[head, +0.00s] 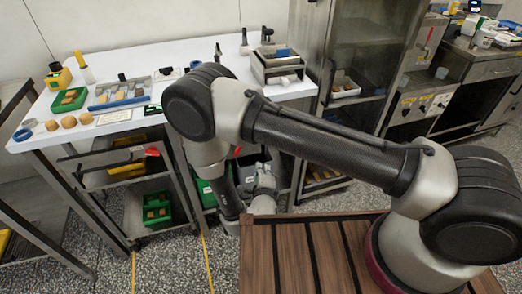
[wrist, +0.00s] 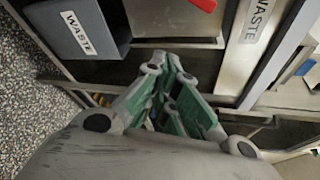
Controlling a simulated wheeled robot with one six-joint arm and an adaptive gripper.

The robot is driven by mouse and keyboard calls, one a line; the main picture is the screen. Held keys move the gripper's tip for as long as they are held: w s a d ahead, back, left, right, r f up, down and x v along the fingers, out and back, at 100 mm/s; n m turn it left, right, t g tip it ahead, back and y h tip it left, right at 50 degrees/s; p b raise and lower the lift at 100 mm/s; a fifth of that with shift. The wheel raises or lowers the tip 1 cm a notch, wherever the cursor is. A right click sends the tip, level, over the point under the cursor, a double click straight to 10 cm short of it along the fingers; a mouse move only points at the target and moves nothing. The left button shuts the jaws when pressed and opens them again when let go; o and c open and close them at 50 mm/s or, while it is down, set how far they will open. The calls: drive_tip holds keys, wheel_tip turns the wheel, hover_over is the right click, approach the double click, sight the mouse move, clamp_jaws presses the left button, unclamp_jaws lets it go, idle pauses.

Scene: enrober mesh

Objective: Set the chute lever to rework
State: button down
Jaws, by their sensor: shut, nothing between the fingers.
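In the wrist view a red handle (wrist: 203,4), seemingly the chute lever, is cut off by the top edge. It lies beside a pale strip labelled WASTE (wrist: 257,18). I cannot read any rework label, and the lever's full position is out of frame. My gripper (wrist: 167,60) has its green-padded fingers drawn together, empty, below and left of the red handle and apart from it. In the head view a small red piece (head: 237,152) shows beside my arm under the counter; I cannot tell whether it is the same handle.
A grey bin labelled WASTE (wrist: 75,28) is at the upper left of the wrist view. Metal frame edges lie close around the fingers. In the head view the white worktable (head: 140,72) holds trays and food pieces. Another red handle (head: 152,152) is at the shelf below it.

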drive_tip(key=shift+w+a+r+m+t, duration=0.15)
drive_tip(key=shift+r+m+t, duration=0.25)
drive_tip(key=shift+r+m, duration=0.45)
drive_tip(key=shift+w, duration=0.15)
drive_tip(key=w+f, duration=0.2)
drive_tip(key=w, duration=0.8)
drive_tip(key=a+r, duration=0.1)
drive_tip(key=s+a+r, duration=0.1)
drive_tip(key=a, duration=0.1)
drive_tip(key=shift+s+r, duration=0.1)
drive_tip(key=shift+r, duration=0.05)
drive_tip(key=shift+a, duration=0.1)
